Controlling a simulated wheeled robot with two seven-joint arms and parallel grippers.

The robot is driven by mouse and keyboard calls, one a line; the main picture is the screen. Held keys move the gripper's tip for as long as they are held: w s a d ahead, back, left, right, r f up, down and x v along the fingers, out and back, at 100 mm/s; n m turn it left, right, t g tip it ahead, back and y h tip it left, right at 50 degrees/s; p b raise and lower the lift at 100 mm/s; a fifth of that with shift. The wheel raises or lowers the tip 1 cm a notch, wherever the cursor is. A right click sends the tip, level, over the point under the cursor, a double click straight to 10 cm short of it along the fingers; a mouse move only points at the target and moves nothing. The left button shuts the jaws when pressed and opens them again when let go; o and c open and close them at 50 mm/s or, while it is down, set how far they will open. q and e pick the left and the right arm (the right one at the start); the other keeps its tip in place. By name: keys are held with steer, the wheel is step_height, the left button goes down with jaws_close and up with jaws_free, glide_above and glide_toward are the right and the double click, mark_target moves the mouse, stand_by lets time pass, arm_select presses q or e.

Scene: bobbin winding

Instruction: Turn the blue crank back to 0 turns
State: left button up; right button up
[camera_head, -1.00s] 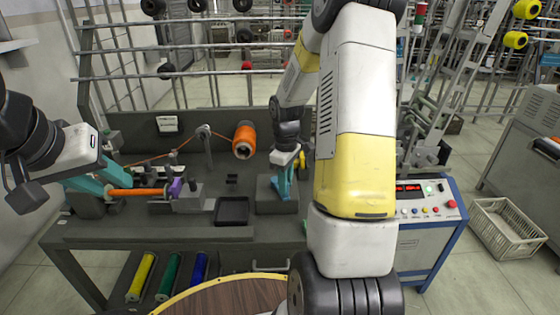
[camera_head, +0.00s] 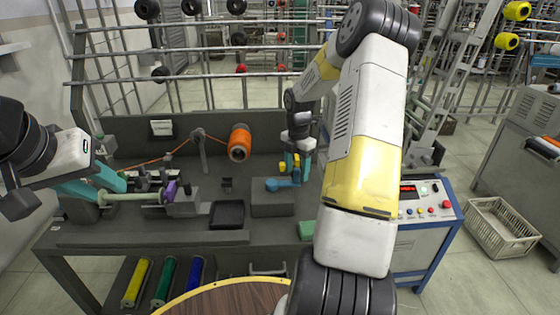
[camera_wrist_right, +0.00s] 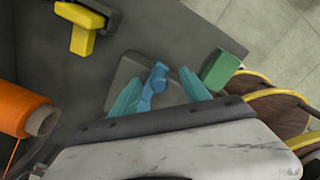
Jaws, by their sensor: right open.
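The blue crank (camera_head: 285,183) sits on a grey block (camera_head: 273,205) at the middle of the bench. My right gripper (camera_head: 298,168) is open just behind and to the right of it. In the right wrist view the crank (camera_wrist_right: 155,84) lies between the spread teal fingers (camera_wrist_right: 160,92); contact cannot be judged. A pale bobbin (camera_head: 135,195) spans the winder at the left, beside a purple piece (camera_head: 170,190). My left gripper (camera_head: 98,185) is at the bobbin's left end; its grip is unclear.
A yellow handle (camera_wrist_right: 85,38), black tray (camera_head: 228,214) and green block (camera_head: 306,230) are nearby. A control box (camera_head: 425,200) stands right. Yellow, green and blue rolls lie below.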

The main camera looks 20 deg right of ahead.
steer(key=shift+r, duration=0.15)
steer(key=shift+r, duration=3.9)
